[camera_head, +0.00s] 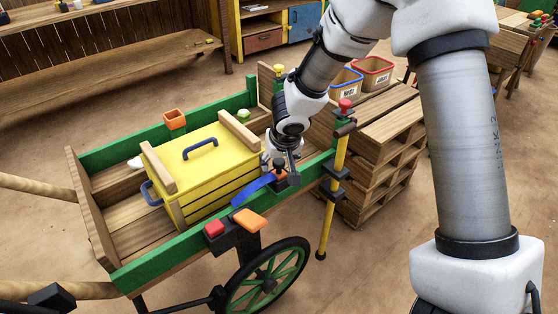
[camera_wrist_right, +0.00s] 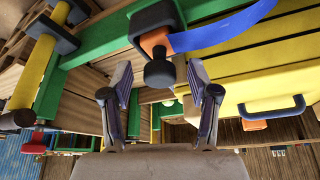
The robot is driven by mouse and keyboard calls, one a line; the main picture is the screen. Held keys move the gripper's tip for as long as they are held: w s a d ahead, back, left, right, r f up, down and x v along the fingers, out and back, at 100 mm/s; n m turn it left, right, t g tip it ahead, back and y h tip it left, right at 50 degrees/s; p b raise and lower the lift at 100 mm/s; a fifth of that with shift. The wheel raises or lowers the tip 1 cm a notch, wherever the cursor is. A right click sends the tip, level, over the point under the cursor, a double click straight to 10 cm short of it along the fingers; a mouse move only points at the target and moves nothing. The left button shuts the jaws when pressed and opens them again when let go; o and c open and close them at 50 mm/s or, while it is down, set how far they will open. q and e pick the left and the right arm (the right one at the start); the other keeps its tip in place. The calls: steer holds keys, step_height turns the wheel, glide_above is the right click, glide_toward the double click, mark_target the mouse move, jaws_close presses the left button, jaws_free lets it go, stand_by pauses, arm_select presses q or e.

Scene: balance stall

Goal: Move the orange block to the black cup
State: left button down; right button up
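My right gripper (camera_head: 281,157) is low over the near right part of the green-railed cart, beside the yellow chest. In the right wrist view its two fingers (camera_wrist_right: 160,88) are apart with nothing between them. A black round knob (camera_wrist_right: 160,73) with an orange part lies just beyond the fingers, beside a blue strap. It also shows in the head view (camera_head: 280,163). A flat orange block (camera_head: 249,220) rests on a black bracket outside the near rail. A hollow orange container (camera_head: 175,119) stands on the far rail. I cannot make out a black cup for certain. My left gripper is not in view.
The yellow chest (camera_head: 205,165) with a blue handle fills the cart's middle. A yellow post (camera_head: 335,180) with a red knob stands by the near right corner. Stacked pallets (camera_head: 375,170) are to its right.

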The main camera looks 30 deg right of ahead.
steer(key=v, duration=1.2)
steer(key=s+a+f+g, duration=0.1)
steer(key=s+f+g, duration=0.3)
steer(key=f, duration=0.7)
steer(key=s+a+f+g, duration=0.1)
steer(key=s+f+g, duration=0.1)
steer(key=s+f, duration=0.6)
steer(key=s+a+f+g+y, duration=0.1)
steer(key=s+a+f, duration=0.2)
steer(key=s+f, duration=0.6)
steer(key=s+a+f+g+y, duration=0.1)
steer(key=s+a+f, duration=0.2)
steer(key=s+f, duration=0.55)
steer(key=w+d+r+n+t+p, duration=0.1)
steer(key=w+r+n+t+p, duration=0.1)
steer(key=w+n+t, duration=0.3)
step_height(320, 180, up, 15)
steer(key=m+g+p, duration=0.1)
steer(key=p, duration=1.4)
steer(key=shift+w+m+h+p, duration=0.3)
steer(key=shift+w, duration=0.2)
